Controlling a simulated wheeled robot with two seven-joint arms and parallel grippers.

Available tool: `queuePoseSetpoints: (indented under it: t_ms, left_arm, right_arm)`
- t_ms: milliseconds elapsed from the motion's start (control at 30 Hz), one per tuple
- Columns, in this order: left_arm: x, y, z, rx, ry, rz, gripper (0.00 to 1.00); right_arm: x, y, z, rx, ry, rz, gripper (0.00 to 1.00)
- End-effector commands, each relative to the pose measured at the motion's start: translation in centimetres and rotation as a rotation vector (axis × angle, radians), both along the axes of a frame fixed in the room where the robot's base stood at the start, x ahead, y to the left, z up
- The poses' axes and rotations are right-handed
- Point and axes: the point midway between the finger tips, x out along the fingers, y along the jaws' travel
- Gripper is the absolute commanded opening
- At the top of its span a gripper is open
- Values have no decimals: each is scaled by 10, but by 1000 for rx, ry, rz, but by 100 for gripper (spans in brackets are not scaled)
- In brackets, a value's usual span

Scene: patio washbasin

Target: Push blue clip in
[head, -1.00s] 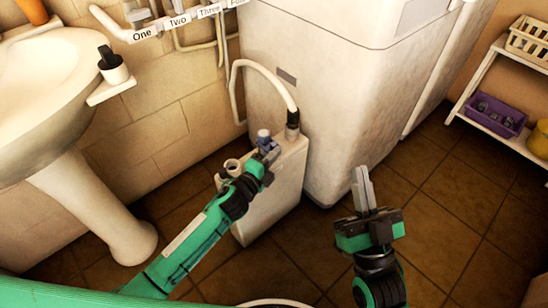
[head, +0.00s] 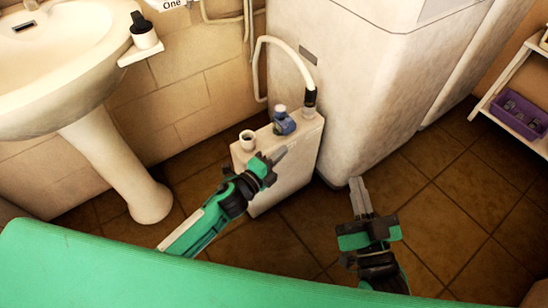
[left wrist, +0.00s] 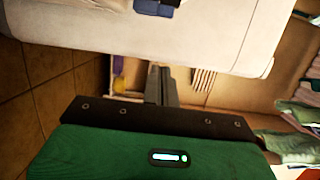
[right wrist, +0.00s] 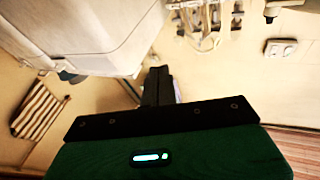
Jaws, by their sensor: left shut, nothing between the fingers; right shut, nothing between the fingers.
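The blue clip (head: 284,124) sits on top of the white box (head: 262,180), between a white open spout (head: 247,140) and the black hose fitting. I cannot tell how far in the clip is. A blue part also shows at the top edge of the left wrist view (left wrist: 154,8). My left gripper (head: 280,153) is shut and empty, just in front of and below the clip, apart from it. My right gripper (head: 357,183) is shut and empty over the floor, right of the box.
A white hose (head: 290,48) runs from the box's black fitting (head: 310,97) to the wall. A large white cabinet (head: 375,80) stands behind the box. The washbasin (head: 65,70) is at the left. A shelf with a purple bin (head: 518,115) is at the right.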

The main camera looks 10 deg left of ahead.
Motion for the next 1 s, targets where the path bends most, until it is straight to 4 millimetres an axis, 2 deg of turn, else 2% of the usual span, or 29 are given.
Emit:
queuePoseSetpoints:
  t_ms: [200, 867, 1000]
  left_arm:
    - [-18, 11, 0, 0, 0, 0, 0]
    - [-21, 13, 0, -1, 1, 0, 0]
    - [-34, 8, 7, -99, 42, 2, 0]
  right_arm:
    - [-2, 3, -10, -14, 57, 11, 0]
    - [-2, 4, -13, -16, 68, 13, 0]
    - [-2, 4, -13, -17, 69, 13, 0]
